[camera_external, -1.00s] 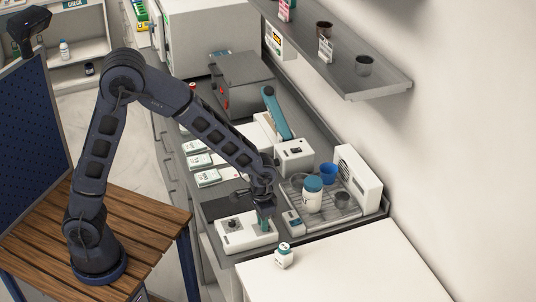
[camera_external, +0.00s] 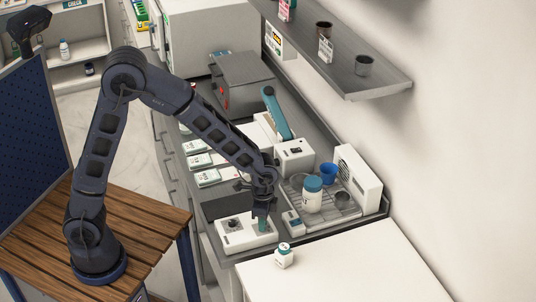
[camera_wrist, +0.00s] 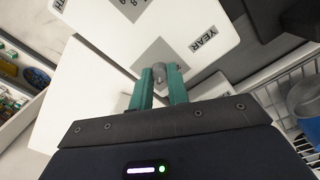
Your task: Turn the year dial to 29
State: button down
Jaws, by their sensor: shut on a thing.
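The white dial box (camera_external: 232,240) sits on the grey counter near its front end; a dark knob (camera_external: 233,224) shows on its left part. In the wrist view the box's white face (camera_wrist: 100,75) carries grey square plates and the label YEAR (camera_wrist: 203,40). My gripper (camera_wrist: 160,78) has its teal fingers shut on the small grey year dial (camera_wrist: 163,74) beside that label. In the external view my gripper (camera_external: 262,222) points down onto the right part of the box. The number the year dial points to cannot be read.
A small white bottle (camera_external: 284,255) stands on the white table (camera_external: 335,265) in front. A tray (camera_external: 345,218) right of my gripper holds a teal-capped jar (camera_external: 313,195) and a blue cup (camera_external: 328,174). A white device (camera_external: 294,158) stands behind my gripper. A shelf (camera_external: 345,75) overhangs at upper right.

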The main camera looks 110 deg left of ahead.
dwell(0.4)
jog(key=c, duration=1.3)
grip_release()
jog(key=shift+c, duration=0.2)
jog(key=shift+r, duration=0.1)
notch_tip(320, 180, up, 11)
jog(key=shift+a, duration=0.2)
